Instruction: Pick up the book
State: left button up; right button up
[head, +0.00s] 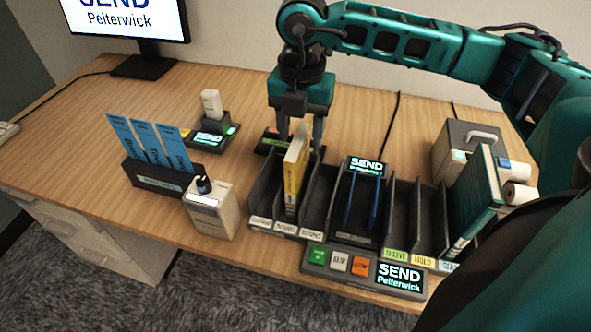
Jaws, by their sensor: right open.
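A yellow book (295,178) with a pale top edge stands upright in a slot of the dark left rack (262,190). A dark teal book (474,203) stands, leaning slightly, at the right end of the right-hand slots. My right gripper (301,138) points down at the top of the yellow book, one finger on each side of it in the picture. The gripper is open; I cannot tell whether the fingers touch the book or are behind it. My left gripper is not in view.
A panel with coloured buttons and a SEND screen (399,276) lies in front of the slots. A holder with blue cards (160,178) and a beige knob box (210,208) stand left. A grey box (465,143) stands back right. The left desktop (75,135) is clear.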

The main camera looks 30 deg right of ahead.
aim_at(298, 173)
jog(key=f, duration=0.8)
jog(key=shift+w, duration=0.4)
grip_shut()
